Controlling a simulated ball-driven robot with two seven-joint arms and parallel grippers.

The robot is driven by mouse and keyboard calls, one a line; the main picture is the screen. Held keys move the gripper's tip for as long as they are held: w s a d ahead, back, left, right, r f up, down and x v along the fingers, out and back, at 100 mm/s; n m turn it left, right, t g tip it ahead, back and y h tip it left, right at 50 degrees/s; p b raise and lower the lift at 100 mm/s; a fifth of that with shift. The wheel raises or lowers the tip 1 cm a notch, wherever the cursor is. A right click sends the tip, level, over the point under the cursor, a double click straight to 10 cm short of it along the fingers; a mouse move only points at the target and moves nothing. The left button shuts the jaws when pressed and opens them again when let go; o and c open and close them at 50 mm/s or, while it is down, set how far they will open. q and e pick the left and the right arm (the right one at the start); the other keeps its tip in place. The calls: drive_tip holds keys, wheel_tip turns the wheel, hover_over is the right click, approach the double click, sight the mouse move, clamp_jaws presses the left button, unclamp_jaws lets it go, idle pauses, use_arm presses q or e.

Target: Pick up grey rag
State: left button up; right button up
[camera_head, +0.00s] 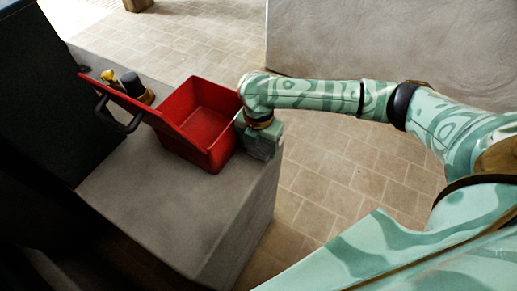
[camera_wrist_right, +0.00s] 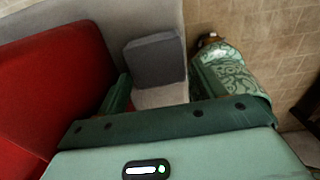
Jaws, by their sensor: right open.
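A grey, folded-looking piece, which I take to be the grey rag (camera_wrist_right: 154,60), lies on the pale grey block top near its edge in the right wrist view. My right gripper (camera_head: 261,150) is beside the right wall of the red box, over the block's edge. In the wrist view its two fingers (camera_wrist_right: 160,88) are apart, with the rag ahead of and between them. The gap between the fingers is empty. In the head view the rag is hidden behind the gripper. My left gripper is not in view.
An open red box (camera_head: 205,112) with a raised lid and black handle (camera_head: 118,116) stands on the grey block (camera_head: 170,215), close left of the gripper. A black and yellow object (camera_head: 134,86) is behind the lid. Tiled floor (camera_head: 335,180) lies right of the block.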

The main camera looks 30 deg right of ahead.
drive_tip(key=shift+f, duration=0.9)
drive_tip(key=shift+r, duration=0.15)
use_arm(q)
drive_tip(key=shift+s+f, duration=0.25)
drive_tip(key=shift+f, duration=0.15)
use_arm(e)
drive_tip(key=c, duration=0.8)
drive_tip(key=shift+o, duration=0.2)
drive_tip(key=shift+r, duration=0.15)
